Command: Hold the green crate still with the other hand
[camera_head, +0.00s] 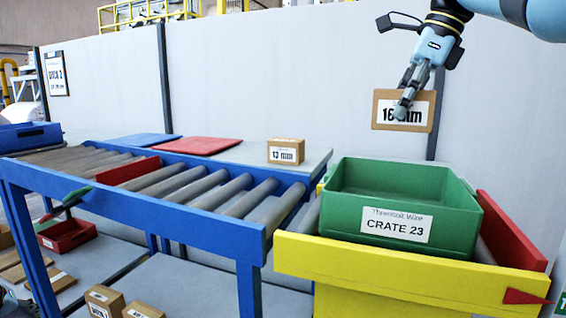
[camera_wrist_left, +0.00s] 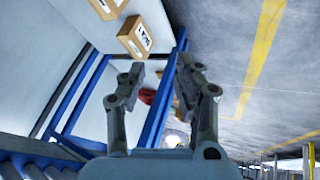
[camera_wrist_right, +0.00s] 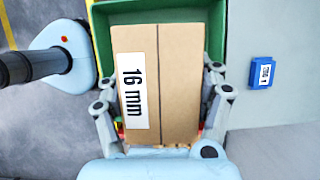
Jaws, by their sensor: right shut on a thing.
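The green crate (camera_head: 385,220), labelled CRATE 23, stands upright in the yellow-sided end of the conveyor; its inside looks empty. My right gripper (camera_head: 408,95) is shut on a cardboard box (camera_head: 386,110) marked 16 mm, held in the air above the crate's back side. In the right wrist view the fingers lie on both sides of the box (camera_wrist_right: 180,85), with the crate (camera_wrist_right: 98,25) partly hidden behind it. My left gripper (camera_wrist_left: 160,75) is open and empty in the left wrist view, apart from the crate. I cannot make it out clearly in the head view.
A 13 mm box (camera_head: 286,152) and red (camera_head: 198,146) and blue (camera_head: 143,140) flat pieces lie on the shelf behind the rollers (camera_head: 215,190). A red wall (camera_head: 512,232) stands right of the crate. Several boxes (camera_head: 104,300) lie low at left. A grey wall (camera_head: 260,80) closes the back.

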